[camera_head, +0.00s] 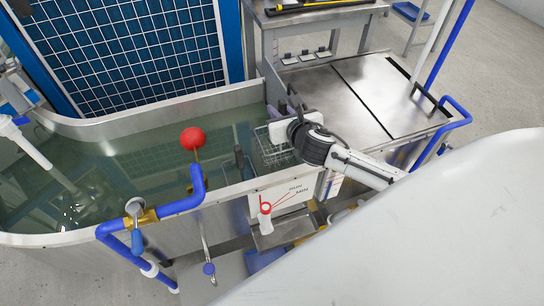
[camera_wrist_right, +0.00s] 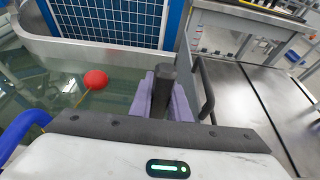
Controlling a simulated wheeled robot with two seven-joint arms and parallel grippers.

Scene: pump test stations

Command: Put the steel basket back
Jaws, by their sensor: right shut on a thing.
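The steel basket (camera_head: 271,149) is a wire mesh basket at the right end of the water tank, beside the inner side of the tank's near rim. My right gripper (camera_head: 290,112) is just above and to the right of it and covers part of it. In the right wrist view, the purple fingers of my right gripper (camera_wrist_right: 164,98) are shut on a dark upright grip (camera_wrist_right: 164,82), which appears to be the basket's handle. The basket's mesh is hidden in that view. I cannot tell whether the basket's bottom is in the water. My left gripper is not in view.
A steel top (camera_head: 350,100) with a dark handle (camera_head: 425,97) lies right of the tank. A blue panel with white grid (camera_head: 125,45) stands behind.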

